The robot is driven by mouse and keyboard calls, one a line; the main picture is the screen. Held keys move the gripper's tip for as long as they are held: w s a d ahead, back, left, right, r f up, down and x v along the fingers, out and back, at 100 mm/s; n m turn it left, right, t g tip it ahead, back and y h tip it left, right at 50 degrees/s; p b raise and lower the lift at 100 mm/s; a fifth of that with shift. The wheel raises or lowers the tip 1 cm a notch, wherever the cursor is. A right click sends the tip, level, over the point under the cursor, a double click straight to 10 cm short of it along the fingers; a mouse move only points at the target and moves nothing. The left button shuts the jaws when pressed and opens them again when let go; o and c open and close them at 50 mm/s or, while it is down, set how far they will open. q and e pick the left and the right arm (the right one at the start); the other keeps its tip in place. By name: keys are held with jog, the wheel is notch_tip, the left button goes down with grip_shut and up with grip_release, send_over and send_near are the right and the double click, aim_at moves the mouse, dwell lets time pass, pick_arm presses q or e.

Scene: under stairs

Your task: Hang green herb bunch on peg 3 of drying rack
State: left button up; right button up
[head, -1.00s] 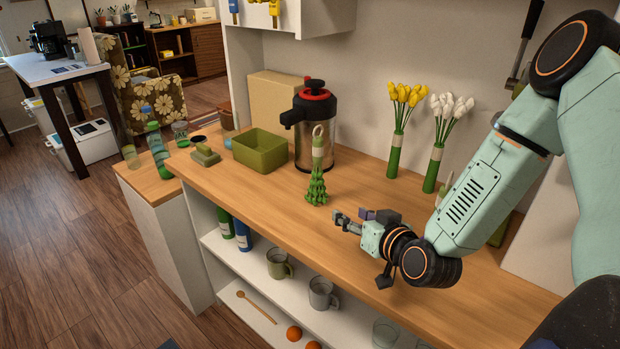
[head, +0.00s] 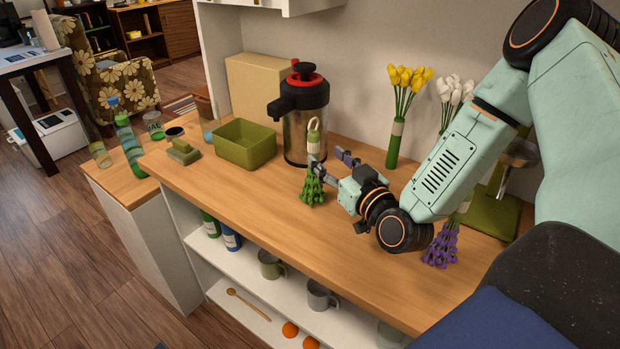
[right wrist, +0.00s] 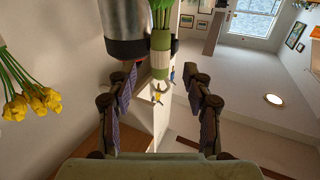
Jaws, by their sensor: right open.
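The green herb bunch (head: 313,190) stands on the wooden counter, leaves down, with a pale wrap and a loop at its top. My right gripper (head: 332,163) is open beside it at about the height of the wrap, coming from the right. In the right wrist view the bunch's wrapped stem (right wrist: 161,60) shows between the two spread fingers of my right gripper (right wrist: 160,74), with a gap on each side. I cannot make out the drying rack or peg 3. My left gripper is not in view.
A metal flask (head: 303,115) with a black and red top stands close behind the bunch. A green bin (head: 245,145) is to its left. Yellow tulips (head: 396,140) stand behind my arm, and a purple flower bunch (head: 441,247) is right of it. The counter's front left is clear.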

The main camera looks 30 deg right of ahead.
aim_at(316, 143)
jog(key=shift+w+a+r, duration=0.1)
jog(key=shift+a+r, duration=0.1)
jog(key=shift+r, duration=0.2)
jog(key=shift+w, duration=0.4)
jog(key=w, duration=0.3)
jog(key=w+d, duration=0.1)
jog(key=w, duration=0.1)
jog(key=shift+w+f+b, duration=0.1)
jog(key=shift+w+b, duration=0.1)
jog(key=shift+b, duration=0.1)
jog(key=shift+a+r, duration=0.25)
jog(key=shift+r, duration=0.1)
